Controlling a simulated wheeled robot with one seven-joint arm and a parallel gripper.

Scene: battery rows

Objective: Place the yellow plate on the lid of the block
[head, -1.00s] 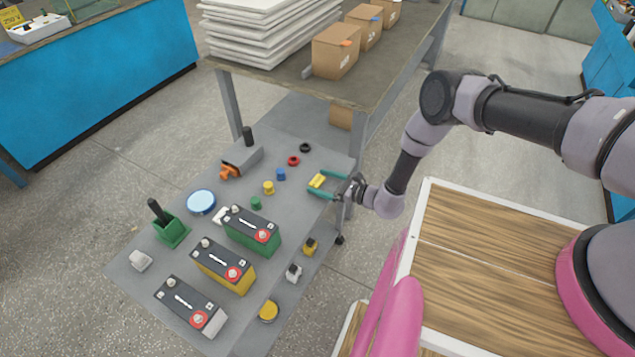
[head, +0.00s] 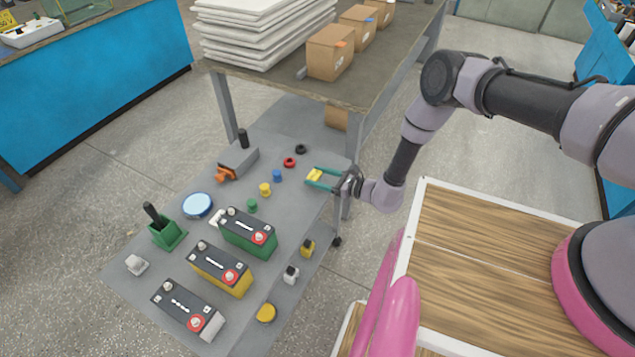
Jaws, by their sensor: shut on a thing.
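The yellow plate (head: 314,174) is small and flat and sits between the teal fingers of my gripper (head: 318,179), which is shut on it. The gripper is at the right edge of the grey table, seemingly a little above the top. Three battery-like blocks with dark lids stand in a slanted row to the lower left: a green block (head: 250,240), a yellow block (head: 222,279) and a grey one (head: 210,325). Each lid shows a red round cap, a light post and a white mark. The lids are clear of the plate.
The grey table (head: 322,215) also bears a black ring (head: 301,149), a red ring (head: 289,162), blue (head: 277,176), yellow (head: 265,190) and green (head: 252,205) caps, and a blue-white disc (head: 198,205). A higher bench (head: 385,70) with boxes stands behind.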

